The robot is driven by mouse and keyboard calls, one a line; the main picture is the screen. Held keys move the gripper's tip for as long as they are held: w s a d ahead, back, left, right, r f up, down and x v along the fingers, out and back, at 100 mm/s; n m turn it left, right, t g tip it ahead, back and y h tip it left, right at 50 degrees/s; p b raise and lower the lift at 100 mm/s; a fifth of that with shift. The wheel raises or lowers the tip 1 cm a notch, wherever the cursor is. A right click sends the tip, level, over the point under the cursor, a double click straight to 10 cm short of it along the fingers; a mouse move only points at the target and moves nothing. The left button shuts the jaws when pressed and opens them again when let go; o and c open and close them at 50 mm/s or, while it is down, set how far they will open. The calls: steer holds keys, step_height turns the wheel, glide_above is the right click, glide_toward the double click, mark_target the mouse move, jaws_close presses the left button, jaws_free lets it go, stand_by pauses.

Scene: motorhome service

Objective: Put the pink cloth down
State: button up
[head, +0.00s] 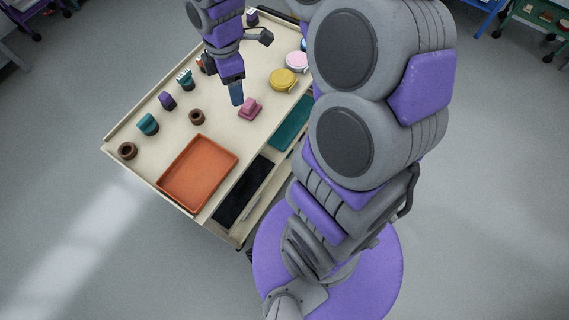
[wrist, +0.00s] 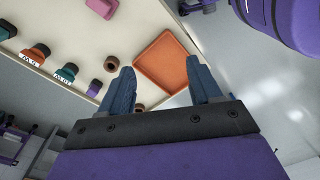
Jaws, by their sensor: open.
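The pink cloth (head: 249,109) is a small folded pink heap lying on the cream top of the cart (head: 180,130). In the wrist view a pink piece at the top edge (wrist: 102,6) looks like the same cloth, partly cut off. My gripper (head: 237,99) is just above and to the left of the cloth in the head view, apart from it as far as I can tell. In the wrist view my gripper (wrist: 160,65) has its two blue fingers spread, with nothing between them.
An orange tray (head: 198,172) lies at the cart's near end and shows in the wrist view (wrist: 165,62). Brown rings (head: 197,117), teal and purple pieces (head: 148,124), a yellow round item (head: 283,79) and a pink-white one (head: 297,60) stand around.

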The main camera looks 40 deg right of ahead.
steer(key=s+a+r+m, duration=0.1)
steer(key=s+m, duration=0.7)
steer(key=s, duration=0.4)
steer(key=s+a+r+m+g, duration=0.1)
steer(key=s+m, duration=0.7)
steer(key=s, duration=0.5)
steer(key=shift+s+a+r, duration=0.15)
steer(key=shift+a+r, duration=0.2)
steer(key=shift+f, duration=0.15)
steer(key=shift+d+f+b, duration=0.1)
steer(key=shift+f+b, duration=0.25)
steer(key=shift+b, duration=0.15)
steer(key=shift+d, duration=0.1)
